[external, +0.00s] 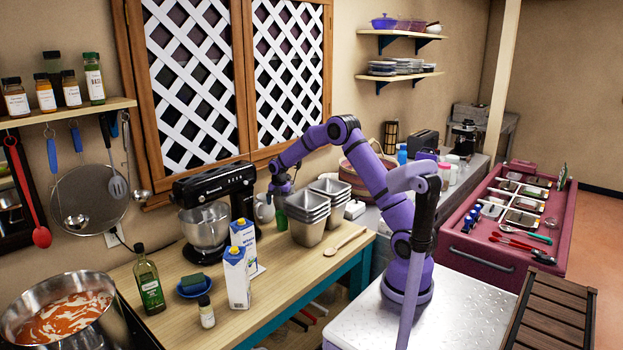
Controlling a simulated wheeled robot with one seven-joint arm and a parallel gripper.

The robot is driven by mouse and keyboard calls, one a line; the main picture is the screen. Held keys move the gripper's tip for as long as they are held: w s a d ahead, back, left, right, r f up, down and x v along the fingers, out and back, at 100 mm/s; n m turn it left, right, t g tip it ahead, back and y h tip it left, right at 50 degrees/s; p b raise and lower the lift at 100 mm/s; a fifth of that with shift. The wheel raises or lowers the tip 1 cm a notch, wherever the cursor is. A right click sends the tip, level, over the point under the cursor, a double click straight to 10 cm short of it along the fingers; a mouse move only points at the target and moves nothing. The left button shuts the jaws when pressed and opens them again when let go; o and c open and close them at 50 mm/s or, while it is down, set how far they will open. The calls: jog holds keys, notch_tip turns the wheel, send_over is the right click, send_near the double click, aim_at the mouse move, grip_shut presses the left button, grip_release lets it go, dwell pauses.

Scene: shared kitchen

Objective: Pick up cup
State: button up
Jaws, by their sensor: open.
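My gripper (281,193) hangs down at the end of the purple arm, just right of the stand mixer. It is open; its fingers are small and dark in this view. A small green cup-like object (281,218) shows right below it, partly hidden by the metal containers to its right. A pale mug or jug (264,210) stands close to its left, beside the mixer. I cannot tell which of the two is the task's cup, or whether the fingers touch or surround either.
Stacked metal containers (310,222) stand close right of my gripper. The black stand mixer (213,205) is on the left, with two milk cartons (237,278) in front. A wooden spoon (346,241) lies near the wooden counter's right end. Latticed windows (290,70) are behind.

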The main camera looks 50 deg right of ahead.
aim_at(282, 221)
jog(key=shift+s+d+f, duration=0.1)
jog(key=shift+s+f, duration=0.1)
jog(key=shift+f, duration=1.95)
jog(key=shift+s+d+f, duration=0.1)
jog(key=shift+s+f, duration=0.05)
jog(key=shift+f, duration=2)
jog(key=shift+c, duration=0.5)
jog(key=c, duration=0.9)
